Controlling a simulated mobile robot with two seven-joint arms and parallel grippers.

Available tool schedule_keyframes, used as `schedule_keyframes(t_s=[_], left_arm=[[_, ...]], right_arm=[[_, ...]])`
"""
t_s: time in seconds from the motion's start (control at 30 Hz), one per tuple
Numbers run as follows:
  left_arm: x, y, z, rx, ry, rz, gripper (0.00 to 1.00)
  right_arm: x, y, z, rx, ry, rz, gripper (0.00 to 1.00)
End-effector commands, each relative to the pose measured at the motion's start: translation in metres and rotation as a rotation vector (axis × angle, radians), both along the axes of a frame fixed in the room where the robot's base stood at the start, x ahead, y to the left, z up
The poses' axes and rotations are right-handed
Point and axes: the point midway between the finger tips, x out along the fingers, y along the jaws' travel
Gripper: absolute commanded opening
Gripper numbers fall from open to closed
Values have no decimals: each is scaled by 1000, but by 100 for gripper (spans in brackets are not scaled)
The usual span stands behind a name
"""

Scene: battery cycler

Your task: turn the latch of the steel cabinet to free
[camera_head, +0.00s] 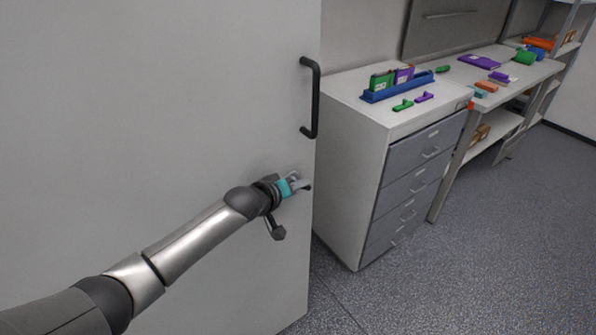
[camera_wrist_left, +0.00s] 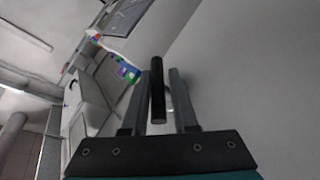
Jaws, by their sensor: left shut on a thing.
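The steel cabinet (camera_head: 170,110) fills the left of the head view as a tall, plain light-grey face. A black bar handle (camera_head: 315,98) stands upright near its right edge. My left gripper (camera_head: 303,184) is below that handle, at the right edge of the face, and mostly hides the latch there. In the left wrist view, a short dark bar, the latch lever (camera_wrist_left: 157,88), lies between the two fingers of my left gripper (camera_wrist_left: 155,103). The gripper is shut on it. The lever's exact angle is hard to tell. My right gripper is not in view.
A drawer unit (camera_head: 345,165) stands right of the cabinet, with a blue tray (camera_head: 405,90) on top. A bench (camera_head: 505,85) with small coloured items runs behind it. Grey floor (camera_head: 480,260) is free at the lower right.

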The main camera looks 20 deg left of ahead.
Motion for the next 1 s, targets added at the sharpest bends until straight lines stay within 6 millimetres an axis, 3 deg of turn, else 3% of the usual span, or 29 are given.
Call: schedule_keyframes(t_s=[0.03,0.6,1.0], left_arm=[[3,-1,13,17,10,-1,0],[4,-2,12,281,350,-1,0],[4,-2,5,459,577,-3,0]], right_arm=[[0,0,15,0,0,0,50],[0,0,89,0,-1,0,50],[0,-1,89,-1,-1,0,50]])
